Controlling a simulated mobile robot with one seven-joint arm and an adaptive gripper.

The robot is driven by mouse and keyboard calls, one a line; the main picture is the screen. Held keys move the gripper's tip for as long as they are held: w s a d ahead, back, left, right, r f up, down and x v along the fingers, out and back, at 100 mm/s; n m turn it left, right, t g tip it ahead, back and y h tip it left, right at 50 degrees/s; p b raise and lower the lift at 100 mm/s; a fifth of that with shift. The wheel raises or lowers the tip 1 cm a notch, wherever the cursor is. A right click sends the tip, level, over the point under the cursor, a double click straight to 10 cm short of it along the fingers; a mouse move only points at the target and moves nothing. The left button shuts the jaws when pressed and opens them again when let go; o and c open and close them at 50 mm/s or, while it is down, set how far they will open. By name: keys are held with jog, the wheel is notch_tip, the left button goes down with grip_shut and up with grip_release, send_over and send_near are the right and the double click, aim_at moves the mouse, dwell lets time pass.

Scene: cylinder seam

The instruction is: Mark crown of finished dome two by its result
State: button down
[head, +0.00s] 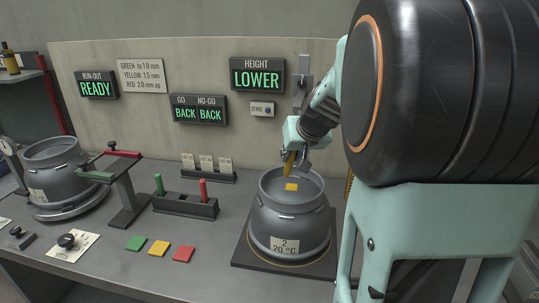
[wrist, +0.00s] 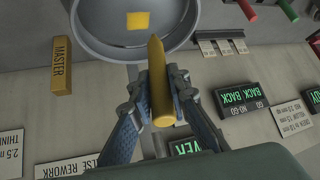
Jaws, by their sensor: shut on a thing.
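Dome two (head: 290,224), a grey vessel labelled "2 20 °C", stands upright on a dark plate. A yellow square (head: 291,187) shows within its upper rim; the wrist view also shows the square (wrist: 138,21). My gripper (head: 297,150) is above the dome, shut on a yellow marker (wrist: 160,85). The marker's tip points down toward the dome, close to the square; I cannot tell whether it touches. A green marker (head: 159,184) and a red marker (head: 203,189) stand in a dark holder (head: 185,206). The run-out sign (head: 97,85) reads READY.
A chart (head: 142,75) lists green, yellow and red limits. Green (head: 136,243), yellow (head: 159,248) and red (head: 183,254) tiles lie on the bench. Another grey vessel (head: 53,170) sits at left by a red-topped stand (head: 125,190). The height sign (head: 257,74) reads LOWER.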

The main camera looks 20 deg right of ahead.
jog(key=shift+w+a+r+p, duration=0.1)
jog(key=shift+r+p, duration=1.45)
jog(key=shift+r, duration=0.95)
